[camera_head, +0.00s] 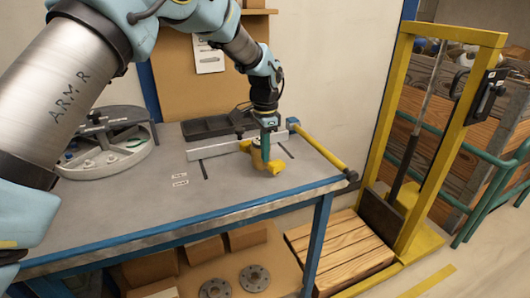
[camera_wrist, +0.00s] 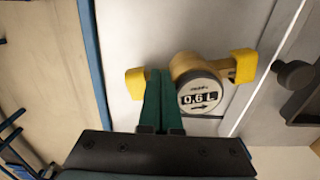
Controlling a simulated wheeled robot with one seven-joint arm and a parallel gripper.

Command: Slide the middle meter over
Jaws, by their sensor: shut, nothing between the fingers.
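One yellow meter (camera_head: 277,167) lies on the grey bench top, close to the metal bar. In the wrist view the meter (camera_wrist: 186,64) shows a round dial reading "0.6 L" with an arrow, and a yellow block at each end. My gripper (camera_head: 265,158) points down at the meter. In the wrist view its green fingers (camera_wrist: 159,73) are together with nothing between them. They stand left of the dial, between it and the left yellow end, and hide part of the body there. Whether they touch the meter cannot be told.
A metal bar (camera_head: 212,149) runs behind the meter, and a yellow-handled lever (camera_head: 320,150) lies to its right. A dark tray (camera_head: 205,127) sits behind the bar. A round grey sectioned tray (camera_head: 108,160) stands at left. The bench front is clear.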

